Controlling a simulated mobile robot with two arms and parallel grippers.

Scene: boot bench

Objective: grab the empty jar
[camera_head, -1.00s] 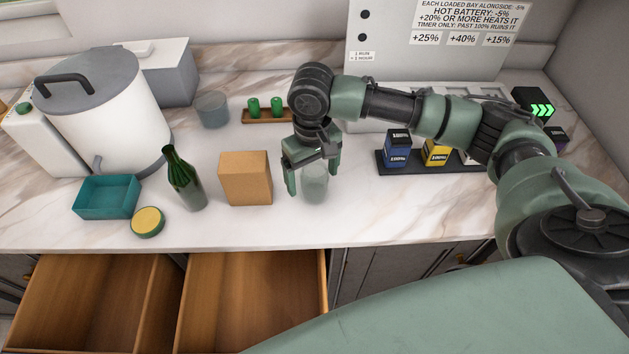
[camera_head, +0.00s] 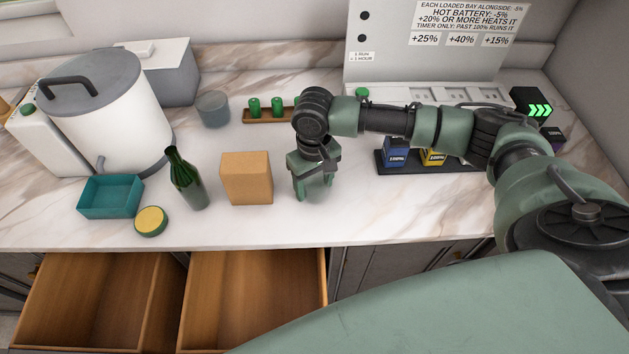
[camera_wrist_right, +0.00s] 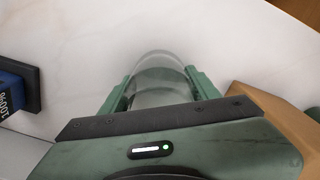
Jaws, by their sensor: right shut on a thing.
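The empty jar is clear glass and shows best in the right wrist view (camera_wrist_right: 160,75), between the two green fingers of my right gripper (camera_wrist_right: 158,88). In the head view the jar (camera_head: 314,190) is mostly hidden by my right gripper (camera_head: 314,192). The gripper points down over the counter, just right of a cardboard-coloured box, and is shut on the jar. I cannot tell whether the jar still touches the counter. My left gripper is not in view.
The brown box (camera_head: 246,178) stands close left of the gripper. A green bottle (camera_head: 186,180), teal tray (camera_head: 110,197) and yellow-topped tin (camera_head: 150,221) are farther left. Blue (camera_head: 395,153) and yellow batteries stand in a dark rack at right. Two drawers (camera_head: 255,300) are open below.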

